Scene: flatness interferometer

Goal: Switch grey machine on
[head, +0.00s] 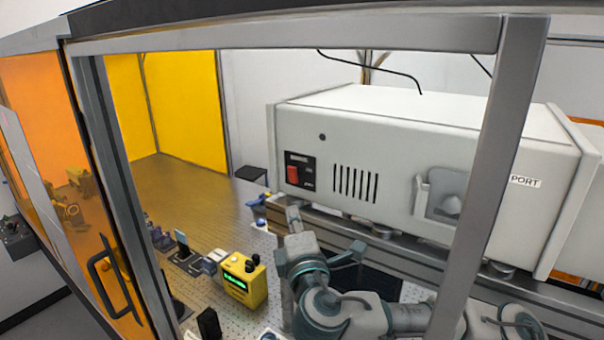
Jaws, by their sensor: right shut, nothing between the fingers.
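The grey machine (370,130) is a large pale box on a raised ledge, inside the framed enclosure. A red switch (292,174) sits in a black panel at the lower left of its front face. I cannot tell the switch's position at this size. My right gripper (293,214) is shut and empty, pointing up, a little below the switch and apart from it. My right arm comes in from the lower right. My left gripper is not in view.
A grey frame post (500,170) stands in front of the machine at right. An orange door (75,190) with a black handle is at left. A yellow instrument (243,280) and several small optics mounts stand on the perforated table (190,195), whose back part is clear.

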